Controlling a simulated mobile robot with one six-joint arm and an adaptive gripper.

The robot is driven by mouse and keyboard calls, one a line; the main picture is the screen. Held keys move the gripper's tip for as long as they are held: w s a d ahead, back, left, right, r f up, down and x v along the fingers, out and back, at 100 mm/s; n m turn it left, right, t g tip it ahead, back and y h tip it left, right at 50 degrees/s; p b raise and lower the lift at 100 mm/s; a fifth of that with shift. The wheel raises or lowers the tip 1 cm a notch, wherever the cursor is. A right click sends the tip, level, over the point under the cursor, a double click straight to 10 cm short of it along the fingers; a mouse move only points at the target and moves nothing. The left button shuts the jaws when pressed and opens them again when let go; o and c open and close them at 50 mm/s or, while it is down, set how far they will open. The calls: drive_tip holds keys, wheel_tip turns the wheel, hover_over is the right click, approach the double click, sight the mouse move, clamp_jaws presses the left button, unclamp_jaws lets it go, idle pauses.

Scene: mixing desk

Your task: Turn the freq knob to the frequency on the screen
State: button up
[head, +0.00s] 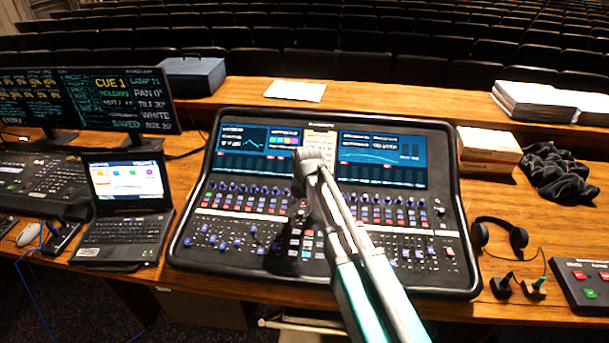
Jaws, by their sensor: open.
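The mixing desk (455,262) sits on the wooden table, with a sloped panel of knobs, faders and coloured buttons. Its left screen (243,140) and right screen (383,160) are lit along the top; their small text is too small to read. A row of blue knobs (247,189) runs below the screens; I cannot tell which is the freq knob. My arm reaches in from the lower right, and my gripper (308,156) is over the middle of the desk, in front of the lower screen area. My arm hides part of the central controls. Its fingers are too small to make out clearly.
A laptop (125,190) and two monitors (122,100) stand at the left. Rows of seats fill the background.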

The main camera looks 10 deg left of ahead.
sight(308, 220)
wheel_tip(308, 220, up, 10)
drive_tip(key=p, duration=0.9)
drive_tip(key=shift+s+d, duration=0.25)
drive_tip(key=shift+d, duration=0.15)
drive_tip(key=s+d+f+m+b, duration=0.1)
drive_tip(key=s+d+m, duration=0.4)
drive_tip(key=d+m, duration=0.4)
drive_tip(key=s+d+f+m+b, duration=0.2)
drive_tip(key=s+d+m, duration=0.3)
drive_tip(key=d+m, duration=0.3)
drive_tip(key=s+d+f+m+h+b, duration=0.1)
drive_tip(key=s+d+f+m, duration=0.1)
drive_tip(key=s+d+m, duration=0.3)
drive_tip(key=d+m, duration=0.4)
drive_tip(key=m, duration=0.3)
drive_tip(key=shift+s+d+f+g+b, duration=0.15)
drive_tip(key=shift+s+d+g+b, duration=0.15)
drive_tip(key=shift+d+b, duration=0.1)
